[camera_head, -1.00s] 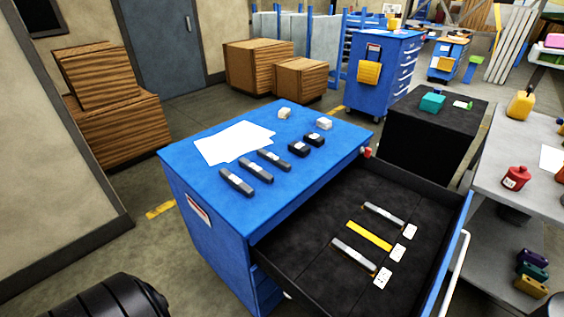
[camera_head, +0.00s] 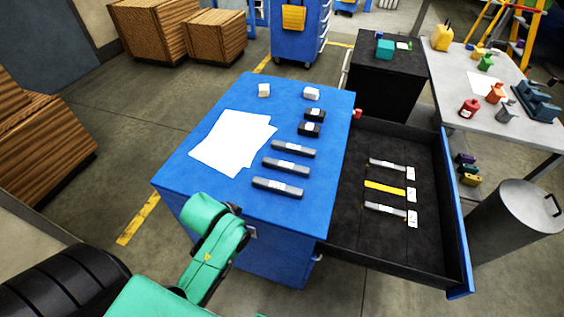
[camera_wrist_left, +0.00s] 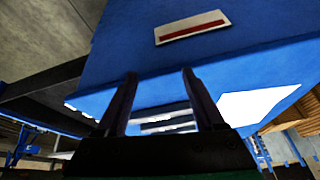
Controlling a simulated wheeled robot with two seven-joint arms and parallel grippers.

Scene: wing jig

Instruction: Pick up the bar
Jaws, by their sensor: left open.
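Three dark grey bars with pale labels lie side by side on the blue cart top in the head view: a near bar (camera_head: 278,188), a middle bar (camera_head: 286,168) and a far bar (camera_head: 293,149). The open drawer holds two grey bars (camera_head: 387,210) (camera_head: 388,168) with a yellow bar (camera_head: 385,188) between them. My teal left arm reaches up beside the cart's near left edge; its fingers are not clear in the head view. In the left wrist view my left gripper (camera_wrist_left: 158,76) is open and empty, facing the blue cart. My right gripper is not in view.
The blue cart top (camera_head: 185,165) also carries white sheets (camera_head: 232,142), two black blocks (camera_head: 309,129) and two white blocks (camera_head: 311,94). The black drawer (camera_head: 350,225) juts out right. A grey bin (camera_head: 515,220) and a grey table (camera_head: 450,105) stand further right.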

